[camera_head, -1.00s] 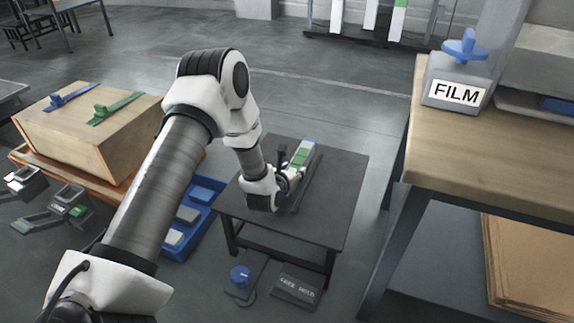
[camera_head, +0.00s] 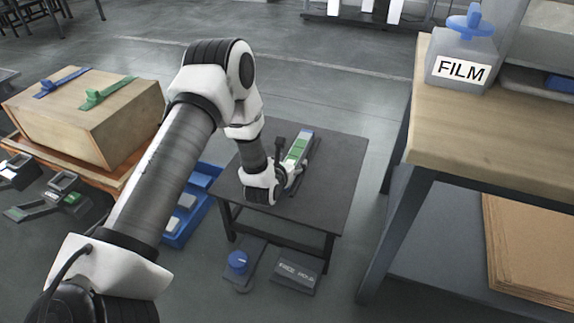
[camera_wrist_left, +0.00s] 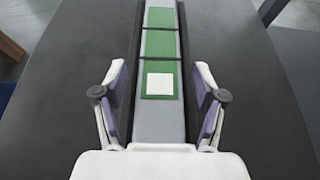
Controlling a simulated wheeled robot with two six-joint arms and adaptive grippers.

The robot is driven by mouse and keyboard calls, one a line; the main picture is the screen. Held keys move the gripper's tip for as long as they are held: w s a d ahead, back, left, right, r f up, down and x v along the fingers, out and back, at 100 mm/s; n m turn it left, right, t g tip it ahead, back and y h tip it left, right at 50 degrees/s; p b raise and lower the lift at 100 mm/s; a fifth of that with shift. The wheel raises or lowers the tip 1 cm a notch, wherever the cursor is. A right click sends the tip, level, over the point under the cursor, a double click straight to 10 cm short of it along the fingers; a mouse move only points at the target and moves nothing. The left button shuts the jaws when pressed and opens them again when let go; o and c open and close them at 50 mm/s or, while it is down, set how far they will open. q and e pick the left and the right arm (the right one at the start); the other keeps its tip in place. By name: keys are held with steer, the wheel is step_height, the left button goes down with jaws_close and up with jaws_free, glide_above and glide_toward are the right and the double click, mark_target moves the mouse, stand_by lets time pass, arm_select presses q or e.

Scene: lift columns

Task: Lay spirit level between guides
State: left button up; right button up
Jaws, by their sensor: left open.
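The spirit level (camera_head: 300,147) is a grey bar with green panels. It lies on a small dark table (camera_head: 335,175). In the left wrist view the level (camera_wrist_left: 160,122) runs lengthwise between two dark guides, with a white square on its nearest green panel. My left gripper (camera_head: 287,174) is low over the near end of the level. In the left wrist view its fingers (camera_wrist_left: 161,85) are open, one on each side of the bar, with gaps between them and the level. The wrist hides the level's near end in the head view. My right gripper is not in view.
A wooden box (camera_head: 85,120) with blue and green straps stands at the left. A blue bin (camera_head: 190,215) sits beside the small table. A workbench (camera_head: 500,150) with a FILM container (camera_head: 462,70) stands at the right. A pedal with a blue knob (camera_head: 238,262) is on the floor in front.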

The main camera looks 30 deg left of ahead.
arm_select(q)
steer(key=p+v, duration=0.5)
steer(key=v, duration=0.6)
steer(key=shift+s+r, duration=0.1)
steer(key=shift+r, duration=0.05)
steer(key=shift+s+d+r, duration=0.1)
steer(key=shift+s+d, duration=0.05)
steer(key=shift+s, duration=0.3)
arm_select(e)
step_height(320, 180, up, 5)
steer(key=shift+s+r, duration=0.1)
